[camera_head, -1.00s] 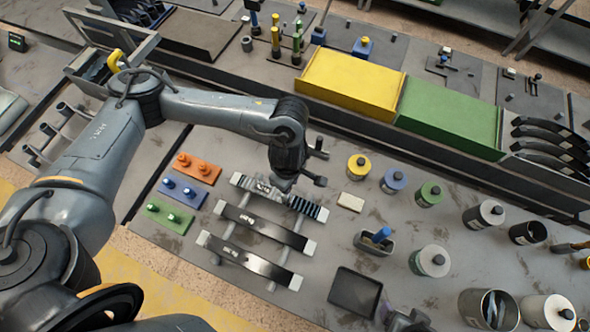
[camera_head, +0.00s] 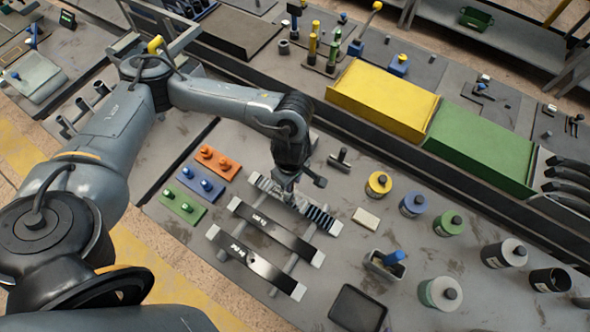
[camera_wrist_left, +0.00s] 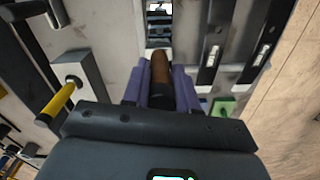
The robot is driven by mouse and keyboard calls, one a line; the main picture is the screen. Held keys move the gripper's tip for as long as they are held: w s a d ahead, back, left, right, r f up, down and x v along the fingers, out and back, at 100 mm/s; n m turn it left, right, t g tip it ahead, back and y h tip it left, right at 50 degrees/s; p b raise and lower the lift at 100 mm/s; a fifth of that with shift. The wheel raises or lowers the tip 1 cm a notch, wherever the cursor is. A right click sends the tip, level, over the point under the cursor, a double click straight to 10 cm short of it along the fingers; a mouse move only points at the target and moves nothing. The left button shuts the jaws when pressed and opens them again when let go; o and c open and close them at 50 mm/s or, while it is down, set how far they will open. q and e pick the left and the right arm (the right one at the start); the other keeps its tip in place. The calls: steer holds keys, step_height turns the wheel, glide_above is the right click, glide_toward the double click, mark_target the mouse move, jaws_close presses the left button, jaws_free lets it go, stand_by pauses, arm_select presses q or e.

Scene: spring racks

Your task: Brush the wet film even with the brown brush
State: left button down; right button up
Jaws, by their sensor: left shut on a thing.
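My left gripper (camera_head: 287,188) is over the top leaf spring of a three-spring rack. In the left wrist view its purple fingers (camera_wrist_left: 160,88) are shut on the brown brush (camera_wrist_left: 160,68), whose handle shows between them. The bristles are hidden, so I cannot tell whether they touch the film. The top spring (camera_head: 322,219) has a striped wet film on its right part and also shows at the top of the wrist view (camera_wrist_left: 158,18). The middle spring (camera_head: 275,229) and lower spring (camera_head: 255,265) look smooth and dark. My right gripper is not in view.
Orange (camera_head: 217,162), blue (camera_head: 200,184) and green (camera_head: 182,207) peg plates lie left of the rack. A pale block (camera_head: 366,218), a holder with a blue handle (camera_head: 388,264), a black tray (camera_head: 357,308) and several tins are to the right. Yellow (camera_head: 383,100) and green (camera_head: 480,147) panels stand behind.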

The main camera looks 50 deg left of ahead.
arm_select(q)
steer(key=s+a+f+b, duration=0.1)
steer(key=a+b, duration=0.2)
steer(key=a, duration=0.4)
steer(key=s+a+f+b, duration=0.1)
steer(key=a+b, duration=0.3)
steer(key=a, duration=0.4)
steer(key=shift+s+a, duration=0.2)
steer(key=shift+s, duration=0.55)
stand_by(0.5)
step_height(320, 180, up, 6)
steer(key=p, duration=0.6)
stand_by(0.5)
